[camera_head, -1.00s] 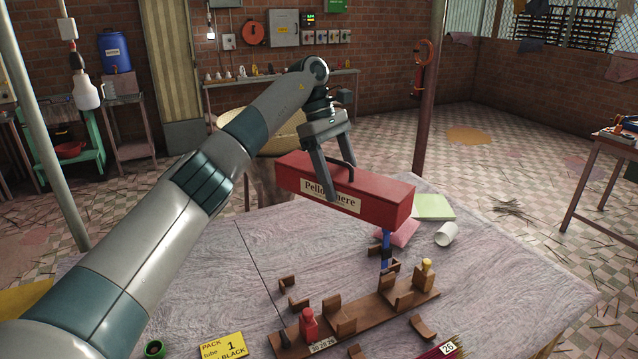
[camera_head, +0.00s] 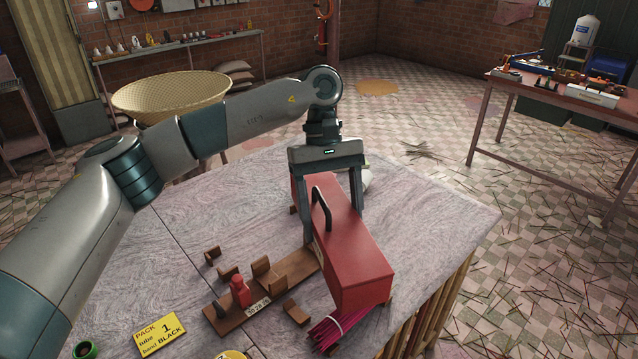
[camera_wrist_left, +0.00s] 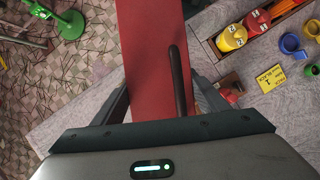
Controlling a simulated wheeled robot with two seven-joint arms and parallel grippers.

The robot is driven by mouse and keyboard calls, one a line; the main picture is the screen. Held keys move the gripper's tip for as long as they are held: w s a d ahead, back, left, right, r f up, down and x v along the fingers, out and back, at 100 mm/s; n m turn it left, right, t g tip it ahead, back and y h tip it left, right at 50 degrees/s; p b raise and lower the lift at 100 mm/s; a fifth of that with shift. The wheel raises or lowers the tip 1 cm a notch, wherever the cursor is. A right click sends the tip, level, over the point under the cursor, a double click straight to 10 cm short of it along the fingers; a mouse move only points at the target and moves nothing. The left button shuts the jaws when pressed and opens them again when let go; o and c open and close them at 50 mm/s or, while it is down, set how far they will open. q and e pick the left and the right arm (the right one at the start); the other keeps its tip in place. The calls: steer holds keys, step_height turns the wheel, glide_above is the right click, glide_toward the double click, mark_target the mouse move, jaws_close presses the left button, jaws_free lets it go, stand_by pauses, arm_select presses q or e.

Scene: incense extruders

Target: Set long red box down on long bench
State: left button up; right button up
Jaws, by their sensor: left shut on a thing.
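The long red box (camera_head: 358,268) with a black handle (camera_head: 321,208) hangs in my left gripper (camera_head: 333,222), whose fingers straddle its sides. The box looks raised above the right part of the grey wood-grained table, its near end towards me. In the left wrist view the red box (camera_wrist_left: 150,50) runs up between the fingers. I cannot tell which surface is the long bench: a long narrow bench (camera_head: 180,48) stands along the back wall, and another table (camera_head: 560,92) stands at the right. My right gripper is out of view.
The near table (camera_head: 420,220) holds a wooden rack (camera_head: 285,272) with a red bottle (camera_head: 240,290), loose brown holders, a yellow card (camera_head: 160,334) and a magenta stick bundle (camera_head: 335,328) close to the box. A woven basket (camera_head: 172,94) stands behind. The tiled floor at right has scattered sticks.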

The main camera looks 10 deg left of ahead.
mark_target(326, 269)
arm_select(q)
steer(key=s+f, duration=0.2)
steer(key=s+f+m, duration=0.1)
steer(key=s+f, duration=0.1)
steer(key=s+f+m+y, duration=0.1)
steer(key=s+f, duration=0.1)
steer(key=shift+s+a, duration=0.3)
steer(key=shift+s, duration=0.1)
steer(key=s+a+f+m+b, duration=0.1)
steer(key=s+a+f+m, duration=0.1)
steer(key=s+f, duration=0.4)
steer(key=shift+s+a+m+y, duration=0.3)
steer(key=shift+s+a+y, duration=0.15)
steer(key=shift+a, duration=0.25)
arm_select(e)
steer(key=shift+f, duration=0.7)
